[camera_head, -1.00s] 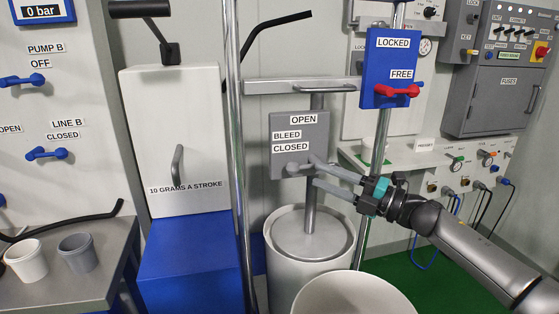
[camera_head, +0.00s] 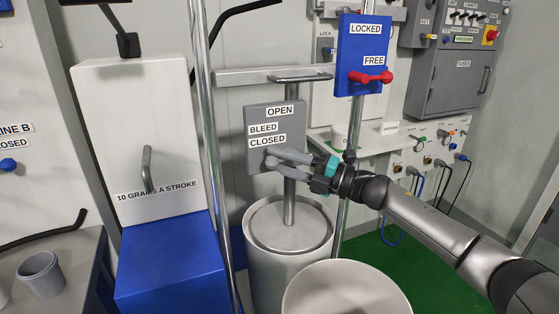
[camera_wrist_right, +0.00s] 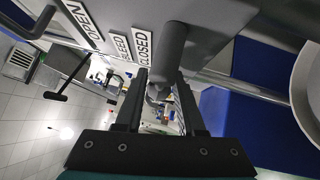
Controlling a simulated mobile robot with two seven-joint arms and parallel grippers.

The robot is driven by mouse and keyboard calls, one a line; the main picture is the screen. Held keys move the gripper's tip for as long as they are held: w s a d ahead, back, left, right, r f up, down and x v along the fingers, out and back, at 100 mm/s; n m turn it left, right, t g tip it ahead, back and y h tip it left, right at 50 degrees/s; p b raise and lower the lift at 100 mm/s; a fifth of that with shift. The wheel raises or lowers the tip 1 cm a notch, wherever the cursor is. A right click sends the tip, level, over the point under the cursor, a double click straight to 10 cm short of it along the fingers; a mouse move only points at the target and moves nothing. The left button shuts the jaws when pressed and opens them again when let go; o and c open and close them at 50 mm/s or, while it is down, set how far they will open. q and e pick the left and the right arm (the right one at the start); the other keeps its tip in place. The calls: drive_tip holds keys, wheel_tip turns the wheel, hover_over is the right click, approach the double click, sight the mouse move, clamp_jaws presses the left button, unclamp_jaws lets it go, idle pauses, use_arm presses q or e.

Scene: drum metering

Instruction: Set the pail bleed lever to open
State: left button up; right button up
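The grey bleed panel (camera_head: 258,122) has OPEN at its top, BLEED in the middle and CLOSED low down. The bleed lever (camera_wrist_right: 172,48) is a thick grey cylinder beside the CLOSED label in the right wrist view. In the head view its end (camera_head: 271,161) shows just below CLOSED, partly hidden by my fingers. My right gripper (camera_head: 280,157) reaches in from the right, with its fingertips at the lever. In the wrist view its two dark fingers (camera_wrist_right: 160,80) stand apart on either side of the lever; firm contact is not clear. My left gripper is not in view.
A grey post (camera_head: 289,205) rises behind the gripper from a white drum (camera_head: 273,260). A white pail (camera_head: 345,290) stands in front. A blue LOCKED/FREE panel (camera_head: 362,38) with a red handle (camera_head: 371,77) is above right. A chrome pole (camera_head: 208,150) stands left.

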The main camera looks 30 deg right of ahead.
clamp_jaws()
idle(1.0)
